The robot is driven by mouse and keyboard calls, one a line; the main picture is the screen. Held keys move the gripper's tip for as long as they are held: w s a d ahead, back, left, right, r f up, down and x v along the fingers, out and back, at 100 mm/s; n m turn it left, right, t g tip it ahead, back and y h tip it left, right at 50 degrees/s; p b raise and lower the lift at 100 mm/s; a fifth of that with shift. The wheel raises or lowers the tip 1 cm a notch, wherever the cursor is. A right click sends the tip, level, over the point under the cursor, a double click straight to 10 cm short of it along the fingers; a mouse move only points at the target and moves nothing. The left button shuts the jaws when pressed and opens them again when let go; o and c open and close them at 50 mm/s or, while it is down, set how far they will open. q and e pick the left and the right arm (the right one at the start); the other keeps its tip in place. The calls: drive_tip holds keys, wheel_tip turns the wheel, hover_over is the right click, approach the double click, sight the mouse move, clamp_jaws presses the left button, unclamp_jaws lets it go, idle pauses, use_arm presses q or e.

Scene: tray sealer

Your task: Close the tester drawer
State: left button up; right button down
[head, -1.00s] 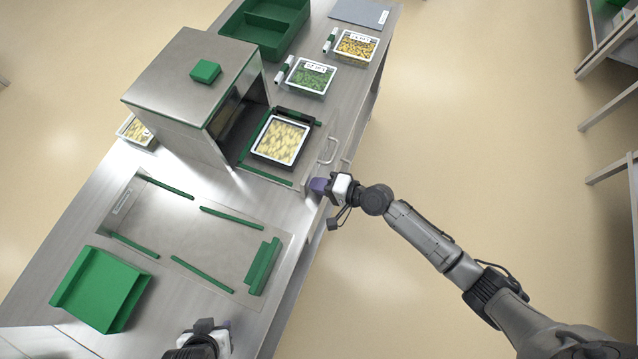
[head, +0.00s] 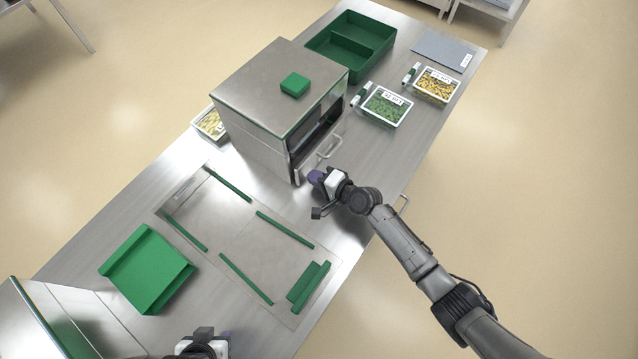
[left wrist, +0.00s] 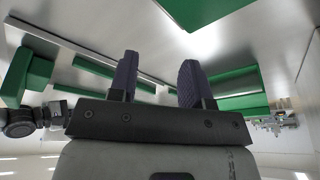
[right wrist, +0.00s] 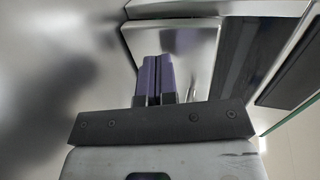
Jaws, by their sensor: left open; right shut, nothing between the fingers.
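The tester is a steel box (head: 265,85) with a green block on its lid, standing on the steel bench. Its drawer front, with a bar handle (head: 330,148), sits close against the box, and no tray shows outside. I cannot tell whether a small gap is left. My right gripper (head: 314,177) is shut and empty, with its fingertips at the near end of the drawer front. In the right wrist view the shut fingers (right wrist: 155,78) lie against or just before a steel panel (right wrist: 190,45). My left gripper (left wrist: 158,80) is open and empty, low over the near bench.
Green rails (head: 245,278) and a green tray-like block (head: 148,270) lie on the near bench. Two filled trays (head: 386,106), (head: 436,84) with markers and a green bin (head: 350,42) stand at the far end. Another tray (head: 210,124) sits behind the tester.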

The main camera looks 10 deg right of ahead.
use_arm(q)
drive_tip(key=shift+f, duration=0.15)
use_arm(e)
drive_tip(key=shift+w+a, duration=0.55)
drive_tip(key=shift+w, duration=0.1)
use_arm(q)
drive_tip(key=shift+s+d, duration=0.15)
drive_tip(key=shift+d, duration=0.1)
use_arm(e)
drive_tip(key=shift+f, duration=0.1)
